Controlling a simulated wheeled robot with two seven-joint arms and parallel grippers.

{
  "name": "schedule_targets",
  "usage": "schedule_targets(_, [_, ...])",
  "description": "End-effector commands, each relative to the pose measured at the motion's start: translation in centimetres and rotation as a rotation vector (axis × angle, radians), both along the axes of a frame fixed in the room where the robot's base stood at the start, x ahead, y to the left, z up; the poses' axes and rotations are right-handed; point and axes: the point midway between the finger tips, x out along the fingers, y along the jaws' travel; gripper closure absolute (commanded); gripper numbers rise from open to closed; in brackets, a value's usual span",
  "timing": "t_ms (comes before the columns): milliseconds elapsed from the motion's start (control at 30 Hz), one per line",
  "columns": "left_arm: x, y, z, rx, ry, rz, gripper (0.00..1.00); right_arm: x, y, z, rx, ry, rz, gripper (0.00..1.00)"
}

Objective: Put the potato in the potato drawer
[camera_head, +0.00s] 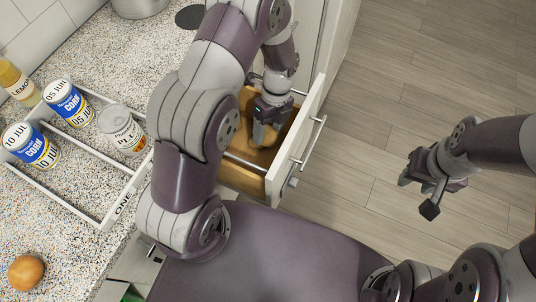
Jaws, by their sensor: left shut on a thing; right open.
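The open drawer (309,127) has a white front with a metal bar handle and a tan interior. My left gripper (262,134) reaches down inside the drawer and is shut on the potato (262,143). The potato is tan, close in colour to the drawer's inside, and is partly hidden by the fingers. I cannot tell whether it touches the drawer floor. My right gripper (429,194) is open and empty, out over the wooden floor at the right.
A round orange-brown item (26,272) lies on the speckled counter at lower left. A white divided tray (107,221) stands near blue corn cans (67,103), a clear jar (121,128) and a lemon bottle (18,84). The floor (405,90) at right is clear.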

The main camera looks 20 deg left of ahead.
Motion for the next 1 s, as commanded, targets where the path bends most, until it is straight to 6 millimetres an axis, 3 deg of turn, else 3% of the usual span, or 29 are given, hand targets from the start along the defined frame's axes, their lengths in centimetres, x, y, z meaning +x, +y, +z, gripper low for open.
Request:
schedule_targets(200, [-0.1, 0.0, -5.9, 0.000, 0.004, 0.001, 0.76, 0.0, 0.0, -0.8, 0.000, 0.000, 0.000, 0.57])
schedule_targets(333, [0.0, 0.0, -8.7, 0.000, 0.001, 0.002, 0.76, 0.0, 0.0, -1.1, 0.000, 0.000, 0.000, 0.57])
schedule_targets(533, [0.0, 0.0, -10.7, 0.000, 0.000, 0.002, 0.76, 0.0, 0.0, -1.3, 0.000, 0.000, 0.000, 0.57])
schedule_targets(700, [0.0, 0.0, -13.7, 0.000, 0.000, 0.002, 0.76, 0.0, 0.0, -1.7, 0.000, 0.000, 0.000, 0.57])
schedule_targets(1000, [0.0, 0.0, -14.1, 0.000, -0.001, 0.002, 0.76, 0.0, 0.0, -1.7, 0.000, 0.000, 0.000, 0.57])
